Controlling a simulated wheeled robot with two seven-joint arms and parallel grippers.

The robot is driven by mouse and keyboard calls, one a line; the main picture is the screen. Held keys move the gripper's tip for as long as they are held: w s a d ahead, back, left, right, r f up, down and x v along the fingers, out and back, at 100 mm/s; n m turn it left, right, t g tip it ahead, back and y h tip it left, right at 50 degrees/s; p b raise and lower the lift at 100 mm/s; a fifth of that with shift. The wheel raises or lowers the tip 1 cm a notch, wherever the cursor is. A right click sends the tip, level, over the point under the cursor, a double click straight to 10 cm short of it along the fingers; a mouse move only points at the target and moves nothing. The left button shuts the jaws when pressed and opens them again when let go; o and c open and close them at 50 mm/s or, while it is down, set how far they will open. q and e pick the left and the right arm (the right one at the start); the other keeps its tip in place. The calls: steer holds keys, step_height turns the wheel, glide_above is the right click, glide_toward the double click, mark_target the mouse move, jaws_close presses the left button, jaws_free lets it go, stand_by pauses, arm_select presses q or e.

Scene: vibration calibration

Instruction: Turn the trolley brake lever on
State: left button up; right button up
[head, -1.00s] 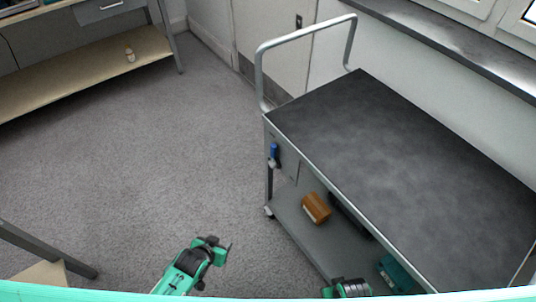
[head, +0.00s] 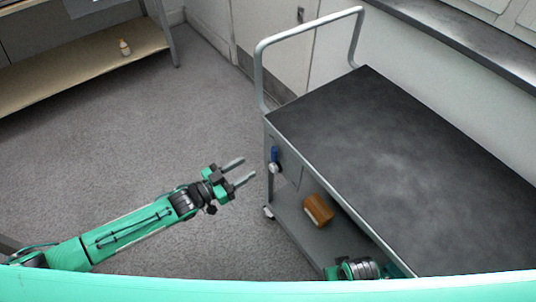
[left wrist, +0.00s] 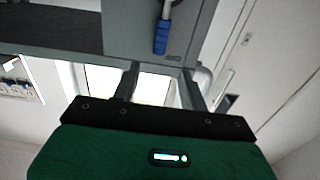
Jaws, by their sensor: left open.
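The trolley (head: 400,150) has a dark top and a grey tubular handle. Its brake lever (head: 274,155) is on the left end face, with a blue grip above a pale pivot. The lever also shows in the left wrist view (left wrist: 161,38), at the top, beyond the fingers. My left gripper (head: 248,168) is open and empty, its two fingers pointing at the lever from the left, apart from it. In the left wrist view the fingers (left wrist: 160,85) are spread. Part of my right gripper (head: 345,269) shows at the bottom beside the trolley; its fingers are not visible.
A brown box (head: 318,209) sits on the trolley's lower shelf (head: 295,215). The floor (head: 180,110) between is clear.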

mark_target(272, 153)
arm_select(q)
steer(key=x, duration=0.9)
steer(key=shift+w+d, duration=0.15)
steer(key=shift+d, duration=0.1)
steer(key=shift+c, duration=0.2)
jaws_close()
